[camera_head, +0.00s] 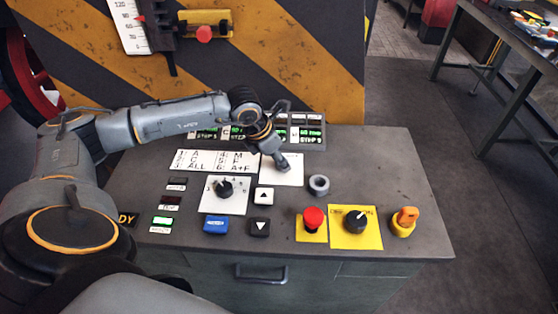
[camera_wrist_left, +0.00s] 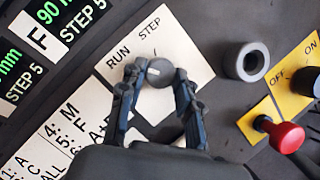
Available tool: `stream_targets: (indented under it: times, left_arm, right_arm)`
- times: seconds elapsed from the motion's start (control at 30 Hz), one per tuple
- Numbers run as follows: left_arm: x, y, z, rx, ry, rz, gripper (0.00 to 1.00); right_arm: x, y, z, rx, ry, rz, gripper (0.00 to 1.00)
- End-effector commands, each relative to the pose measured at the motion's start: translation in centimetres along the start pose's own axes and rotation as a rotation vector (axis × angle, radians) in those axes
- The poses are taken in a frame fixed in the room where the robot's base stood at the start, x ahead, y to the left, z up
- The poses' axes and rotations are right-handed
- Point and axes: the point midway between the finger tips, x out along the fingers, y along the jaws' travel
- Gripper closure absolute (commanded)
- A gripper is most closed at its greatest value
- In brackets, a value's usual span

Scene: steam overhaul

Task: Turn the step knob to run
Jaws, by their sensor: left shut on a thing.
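The step knob (camera_wrist_left: 160,74) is a dark round knob on a white plate marked RUN and STEP (camera_wrist_left: 180,55). In the left wrist view the two fingers of my left gripper (camera_wrist_left: 158,84) stand on either side of the knob and close on it. A short light mark shows on the knob's top, but I cannot tell clearly which label it faces. In the head view my left gripper (camera_head: 279,160) reaches down onto the white plate (camera_head: 292,176), and the knob is largely hidden by it. My right gripper is in neither view.
The grey console (camera_head: 130,185) also carries a numbered selector knob (camera_head: 225,188), a grey ring (camera_head: 319,184), a red push button (camera_head: 313,218), a black OFF/ON knob (camera_head: 356,222) and an orange key-like switch (camera_head: 405,220). Display panels (camera_head: 307,135) stand behind the gripper.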

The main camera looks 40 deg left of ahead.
Motion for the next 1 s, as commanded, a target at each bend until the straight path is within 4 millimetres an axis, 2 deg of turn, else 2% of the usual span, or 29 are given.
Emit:
stream_targets:
  times: [0.47, 0.5, 0.57, 0.6, 0.87, 1.0]
  left_arm:
    - [-0.08, 0.06, 0.07, -0.014, -0.001, 0.006, 0.98]
    - [-0.07, 0.06, 0.07, -0.014, -0.001, 0.006, 0.59]
    - [-0.07, 0.05, 0.07, -0.013, -0.001, 0.005, 0.47]
    - [-0.06, 0.05, 0.06, -0.013, -0.001, 0.005, 0.44]
    - [-0.07, 0.02, 0.03, -0.012, 0.0, 0.005, 0.44]
    - [-0.96, 0.06, 0.05, -0.011, -0.001, 0.006, 0.44]
  right_arm:
    - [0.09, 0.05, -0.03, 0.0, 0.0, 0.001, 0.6]
    - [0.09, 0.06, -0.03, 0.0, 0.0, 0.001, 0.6]
    - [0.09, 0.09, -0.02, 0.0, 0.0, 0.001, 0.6]
    - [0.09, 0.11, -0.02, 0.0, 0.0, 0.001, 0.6]
    - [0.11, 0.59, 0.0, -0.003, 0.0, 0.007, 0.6]
    - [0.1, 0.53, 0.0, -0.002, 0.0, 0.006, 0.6]
